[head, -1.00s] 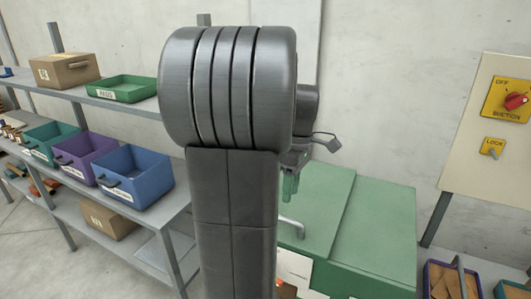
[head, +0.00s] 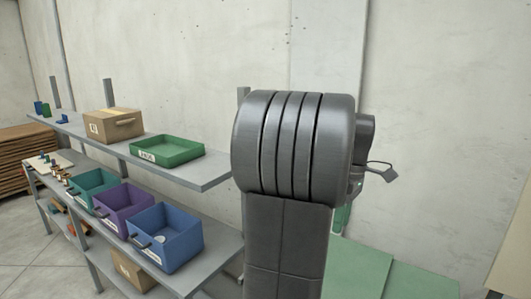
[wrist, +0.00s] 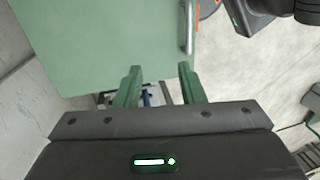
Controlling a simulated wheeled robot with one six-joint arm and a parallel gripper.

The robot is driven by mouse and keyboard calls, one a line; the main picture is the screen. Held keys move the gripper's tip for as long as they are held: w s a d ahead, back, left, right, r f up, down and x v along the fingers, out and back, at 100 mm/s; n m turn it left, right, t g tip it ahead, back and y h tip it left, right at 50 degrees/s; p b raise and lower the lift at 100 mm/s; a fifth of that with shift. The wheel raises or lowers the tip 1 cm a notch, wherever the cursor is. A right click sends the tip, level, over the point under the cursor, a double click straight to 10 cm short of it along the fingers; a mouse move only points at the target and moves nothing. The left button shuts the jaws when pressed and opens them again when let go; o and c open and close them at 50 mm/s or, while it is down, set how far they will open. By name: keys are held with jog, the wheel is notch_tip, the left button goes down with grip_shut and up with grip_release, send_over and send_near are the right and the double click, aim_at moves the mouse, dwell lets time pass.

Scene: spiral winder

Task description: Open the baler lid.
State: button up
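The green baler (head: 365,268) shows at the bottom of the head view, partly behind my arm. Its top looks flat, with a seam between two panels. In the wrist view a flat green panel of it (wrist: 100,40) fills the upper left. A grey metal bar handle (wrist: 188,28) runs along that panel's right edge. My gripper (wrist: 162,80) has two green fingers set apart, with nothing between them. The fingertips lie near the panel's edge, below the handle in the picture, and do not appear to hold it. In the head view the handle is hidden.
A grey shelf unit (head: 215,175) stands at the left with blue (head: 165,240), purple (head: 122,210) and green bins and a cardboard box (head: 112,123). A concrete wall (head: 430,120) is behind. The edge of a pale panel (head: 512,260) shows at the far right.

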jog(key=shift+w+d+r, duration=0.65)
jog(key=shift+w+r, duration=0.25)
jog(key=shift+r, duration=0.1)
